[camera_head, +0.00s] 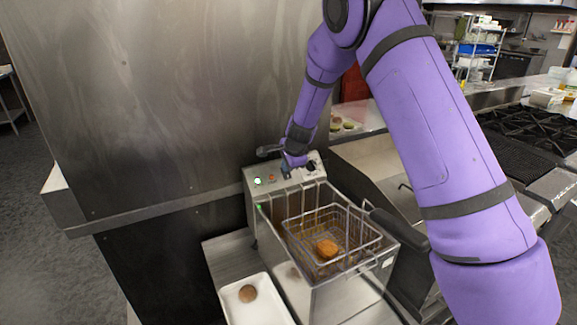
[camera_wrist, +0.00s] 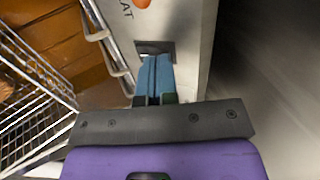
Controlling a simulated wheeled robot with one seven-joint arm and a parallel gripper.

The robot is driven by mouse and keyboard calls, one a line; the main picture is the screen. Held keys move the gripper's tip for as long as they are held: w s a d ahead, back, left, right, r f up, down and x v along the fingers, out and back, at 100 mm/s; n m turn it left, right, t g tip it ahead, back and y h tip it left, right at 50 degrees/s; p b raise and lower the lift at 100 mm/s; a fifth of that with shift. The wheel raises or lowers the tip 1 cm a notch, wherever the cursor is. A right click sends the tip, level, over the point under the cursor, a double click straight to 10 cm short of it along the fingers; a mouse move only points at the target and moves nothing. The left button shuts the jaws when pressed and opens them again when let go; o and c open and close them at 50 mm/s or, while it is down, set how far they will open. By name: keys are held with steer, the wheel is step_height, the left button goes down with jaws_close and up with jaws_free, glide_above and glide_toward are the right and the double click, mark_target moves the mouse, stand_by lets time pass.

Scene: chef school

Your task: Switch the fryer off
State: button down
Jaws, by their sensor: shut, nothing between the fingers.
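The fryer (camera_head: 340,300) is a steel box with a raised control panel (camera_head: 281,181) at its back. A green light (camera_head: 257,181) is lit on the panel, beside an orange light (camera_head: 271,178). My gripper (camera_head: 287,169) is shut and empty at the panel, right of the lights. In the wrist view, the blue fingertips (camera_wrist: 154,60) are at a dark rectangular switch (camera_wrist: 155,46) and partly hide it. I cannot tell whether they press it. The orange light (camera_wrist: 142,3) shows at the top edge there. A dark knob (camera_head: 311,166) sits to the right.
A wire basket (camera_head: 366,245) with a brown food piece (camera_head: 327,249) sits in the fryer, its dark handle (camera_head: 398,228) pointing right. A white tray (camera_head: 264,310) with a brown patty (camera_head: 248,293) stands to the left. A steel wall (camera_head: 150,110) rises behind the fryer.

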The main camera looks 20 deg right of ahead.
steer(key=shift+w+a+f+g, duration=0.15)
steer(key=shift+w+g, duration=0.15)
steer(key=shift+g, duration=0.1)
steer(key=shift+s, duration=0.2)
steer(key=shift+s+d+f, duration=0.25)
steer(key=shift+s, duration=0.3)
